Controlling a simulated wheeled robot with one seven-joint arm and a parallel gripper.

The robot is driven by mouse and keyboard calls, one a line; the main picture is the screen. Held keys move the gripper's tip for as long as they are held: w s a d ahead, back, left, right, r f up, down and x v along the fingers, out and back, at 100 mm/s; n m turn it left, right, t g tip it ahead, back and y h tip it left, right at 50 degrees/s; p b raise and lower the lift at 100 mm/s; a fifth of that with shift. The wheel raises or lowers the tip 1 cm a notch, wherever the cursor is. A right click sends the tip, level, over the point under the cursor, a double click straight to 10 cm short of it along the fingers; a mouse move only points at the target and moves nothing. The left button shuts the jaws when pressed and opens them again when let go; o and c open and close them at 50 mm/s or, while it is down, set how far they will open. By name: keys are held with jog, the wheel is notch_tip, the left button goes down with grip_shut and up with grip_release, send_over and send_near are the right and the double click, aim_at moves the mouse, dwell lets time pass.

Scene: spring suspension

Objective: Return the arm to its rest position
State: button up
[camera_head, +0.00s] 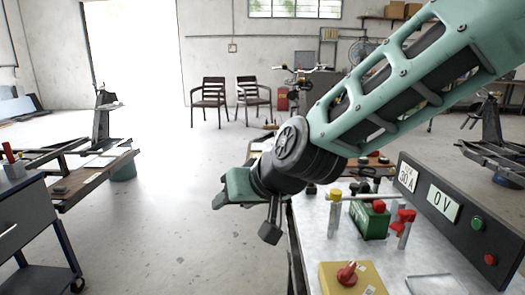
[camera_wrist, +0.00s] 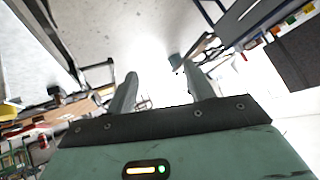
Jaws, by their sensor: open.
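My green arm reaches in from the upper right of the head view. My gripper (camera_head: 232,190) hangs in the air over the left edge of the workbench, pointing left. In the wrist view my gripper (camera_wrist: 160,85) shows two fingers standing apart, with nothing between them but the distant room and floor. It is open and empty and touches nothing that I can see.
The workbench (camera_head: 325,235) carries a green box (camera_head: 371,220) with coloured knobs, a yellow box (camera_head: 352,279) with a red knob and a dark panel (camera_head: 450,210) reading 0 V. A dark cart (camera_head: 35,225) stands left. The floor (camera_head: 165,200) between is clear.

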jog(key=s+d+f+n+g+h, duration=0.2)
jog(key=s+d+f+g+h, duration=0.15)
jog(key=s+d, duration=0.75)
jog(key=s+d+f+n+g+h, duration=0.1)
jog(key=s+d+f+g+h, duration=0.25)
jog(key=s+d, duration=0.75)
notch_tip(320, 180, up, 19)
jog(key=s+a+p, duration=0.1)
jog(key=a+p, duration=0.2)
jog(key=p, duration=1.6)
jog(key=shift+s+y, duration=0.25)
jog(key=shift+y, duration=0.15)
